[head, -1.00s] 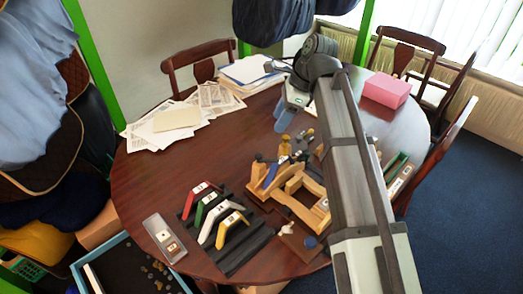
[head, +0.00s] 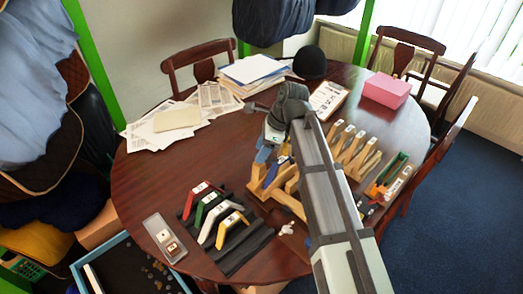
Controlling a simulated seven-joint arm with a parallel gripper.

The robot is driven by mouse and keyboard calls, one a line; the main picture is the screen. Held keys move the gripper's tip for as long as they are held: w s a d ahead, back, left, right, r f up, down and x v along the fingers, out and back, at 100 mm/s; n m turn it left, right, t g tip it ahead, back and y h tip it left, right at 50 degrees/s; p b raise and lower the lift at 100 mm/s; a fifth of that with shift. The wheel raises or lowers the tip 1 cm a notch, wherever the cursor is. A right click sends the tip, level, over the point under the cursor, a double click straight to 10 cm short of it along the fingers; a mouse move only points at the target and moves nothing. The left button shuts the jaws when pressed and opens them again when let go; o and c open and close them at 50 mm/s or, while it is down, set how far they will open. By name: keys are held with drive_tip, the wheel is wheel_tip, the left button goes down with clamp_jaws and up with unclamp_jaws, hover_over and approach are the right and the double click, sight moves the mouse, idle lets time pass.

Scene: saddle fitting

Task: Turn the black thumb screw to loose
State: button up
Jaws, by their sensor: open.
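A wooden fixture (head: 291,202) stands near the middle of the table, partly behind my arm. A blue angled piece (head: 271,174) sits at its left end. My gripper (head: 264,154) is over that end, pointing down, and its jaws are open with nothing visible between them. I cannot make out the black thumb screw; it is too small or hidden behind my gripper and arm. Whether my fingers touch anything there cannot be told.
A dark rack (head: 237,255) with red, green, white and yellow angled pieces is left of the fixture. Several wooden stands (head: 357,150) are to the right, with a green tray (head: 388,178). A pink box (head: 387,91), a clipboard (head: 328,99) and papers (head: 168,124) lie farther back.

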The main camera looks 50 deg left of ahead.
drive_tip(key=shift+s+a+f, duration=0.1)
drive_tip(key=shift+f, duration=0.25)
clamp_jaws()
idle(0.4)
